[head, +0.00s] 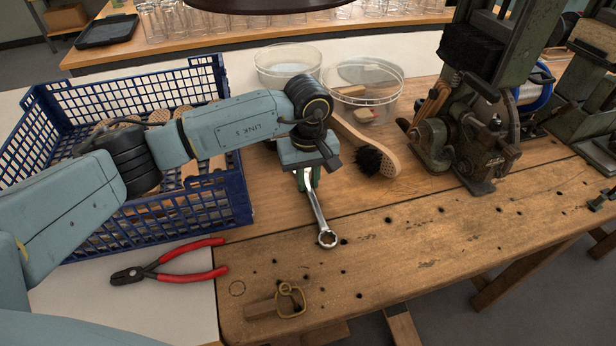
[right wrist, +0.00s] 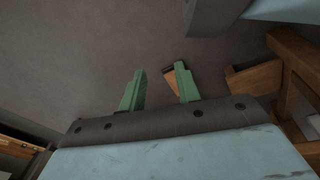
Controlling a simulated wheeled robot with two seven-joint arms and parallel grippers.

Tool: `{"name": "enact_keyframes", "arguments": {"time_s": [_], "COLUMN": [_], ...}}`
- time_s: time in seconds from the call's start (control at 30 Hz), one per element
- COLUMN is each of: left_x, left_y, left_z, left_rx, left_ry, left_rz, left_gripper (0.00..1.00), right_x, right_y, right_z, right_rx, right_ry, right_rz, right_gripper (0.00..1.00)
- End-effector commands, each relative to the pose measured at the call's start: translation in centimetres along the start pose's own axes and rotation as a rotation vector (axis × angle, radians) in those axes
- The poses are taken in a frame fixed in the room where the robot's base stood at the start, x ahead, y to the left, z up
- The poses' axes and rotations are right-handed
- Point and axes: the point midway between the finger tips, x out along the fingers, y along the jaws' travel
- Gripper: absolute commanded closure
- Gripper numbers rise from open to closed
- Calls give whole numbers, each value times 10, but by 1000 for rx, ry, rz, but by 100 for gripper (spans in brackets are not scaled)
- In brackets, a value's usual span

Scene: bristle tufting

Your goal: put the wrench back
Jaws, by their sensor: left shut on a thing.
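The wrench (head: 318,212) is a chrome tool with a ring end. It hangs below my left gripper (head: 308,180), whose green fingers are shut on its upper part. Its ring end points toward the bench's front edge, above or on the wooden bench top (head: 400,225); I cannot tell if it touches. The wrench's upper end is hidden by the gripper. My right gripper (right wrist: 160,82) shows only in the right wrist view. Its two green fingers are apart with nothing visibly held between them, above grey floor.
Red-handled pliers (head: 170,264) lie left of the wrench. A blue crate (head: 243,205) stands at the left. A brush (head: 378,155), clear tubs (head: 362,90) and a green machine (head: 470,140) stand behind and right. A small wooden piece with a metal loop (head: 290,300) is at the front edge.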

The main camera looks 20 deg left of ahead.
Motion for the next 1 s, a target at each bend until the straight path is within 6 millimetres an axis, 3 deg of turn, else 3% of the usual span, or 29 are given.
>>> {"name": "enact_keyframes", "arguments": {"time_s": [0.03, 0.2, 0.6, 1.0], "left_x": [1, 0, -3, -69], "left_y": [0, 0, 0, 0], "left_z": [0, 0, 0, -1], "left_rx": [0, 0, 0, 0], "left_ry": [0, 0, 0, 2], "left_rz": [0, 0, 0, 2], "left_gripper": [81, 60, 60, 60], "right_x": [0, -2, 0, 11], "right_y": [0, 0, 1, -3], "right_z": [-1, -2, 5, 34], "right_rx": [0, 0, 0, -12], "right_ry": [1, 3, -4, -23], "right_rz": [0, 0, 1, -5], "right_gripper": [67, 67, 67, 67]}}
